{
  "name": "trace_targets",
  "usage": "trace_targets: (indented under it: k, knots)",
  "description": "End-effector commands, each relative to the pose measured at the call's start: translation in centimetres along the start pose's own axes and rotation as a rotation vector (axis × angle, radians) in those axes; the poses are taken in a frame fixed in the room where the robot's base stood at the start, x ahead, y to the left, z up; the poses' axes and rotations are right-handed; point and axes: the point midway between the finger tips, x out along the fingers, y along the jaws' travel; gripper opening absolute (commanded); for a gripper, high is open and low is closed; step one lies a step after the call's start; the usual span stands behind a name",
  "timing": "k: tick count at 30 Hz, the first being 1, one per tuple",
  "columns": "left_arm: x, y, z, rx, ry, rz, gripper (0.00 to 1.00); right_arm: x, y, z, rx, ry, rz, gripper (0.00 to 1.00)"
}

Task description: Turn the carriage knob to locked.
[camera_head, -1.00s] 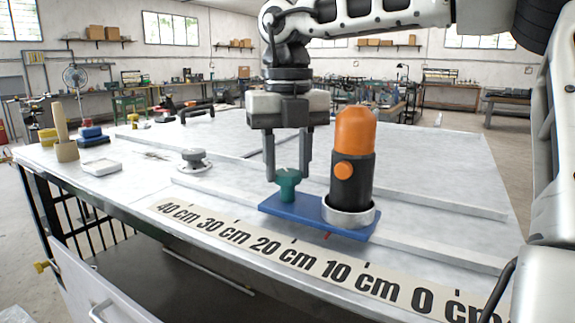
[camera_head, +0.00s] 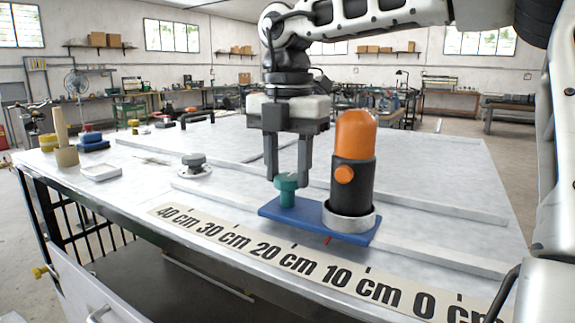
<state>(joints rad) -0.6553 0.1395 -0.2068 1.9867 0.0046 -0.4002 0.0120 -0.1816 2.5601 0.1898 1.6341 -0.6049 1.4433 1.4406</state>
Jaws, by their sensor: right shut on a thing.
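The carriage is a blue plate (camera_head: 308,226) on the table, beside the printed centimetre scale (camera_head: 290,263). A green knob (camera_head: 287,192) stands upright at the plate's left end. An orange and black cylinder (camera_head: 354,165) stands in a silver ring (camera_head: 348,220) at the plate's right end. My right gripper (camera_head: 287,180) comes down from above, its two fingers shut on the green knob's head. The fingers hide part of the knob's top. My left gripper is not in view.
A grey round knob on a white base (camera_head: 195,165) sits left of the carriage. A white tray (camera_head: 101,172), a wooden mallet-like piece (camera_head: 63,140) and blue blocks (camera_head: 92,142) lie farther left. Raised rails (camera_head: 430,250) run along the table. The tall orange cylinder stands close right of my gripper.

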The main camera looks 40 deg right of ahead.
Motion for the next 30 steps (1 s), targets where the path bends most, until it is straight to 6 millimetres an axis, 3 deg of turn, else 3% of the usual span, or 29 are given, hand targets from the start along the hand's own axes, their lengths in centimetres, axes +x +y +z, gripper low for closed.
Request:
trace_targets:
  k: [20, 21, 23, 30]
  knots:
    - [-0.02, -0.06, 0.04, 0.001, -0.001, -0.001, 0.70, -0.13, 0.04, 0.08, 0.062, -0.003, 0.003, 0.14]
    - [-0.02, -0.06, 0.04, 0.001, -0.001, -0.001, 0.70, -0.13, 0.04, 0.08, 0.062, -0.003, 0.003, 0.45]
    - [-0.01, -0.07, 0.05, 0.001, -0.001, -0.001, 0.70, -0.11, 0.03, 0.07, 0.061, -0.003, 0.003, 0.59]
    - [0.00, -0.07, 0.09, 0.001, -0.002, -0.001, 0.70, -0.05, 0.01, 0.03, 0.059, -0.002, 0.001, 0.59]
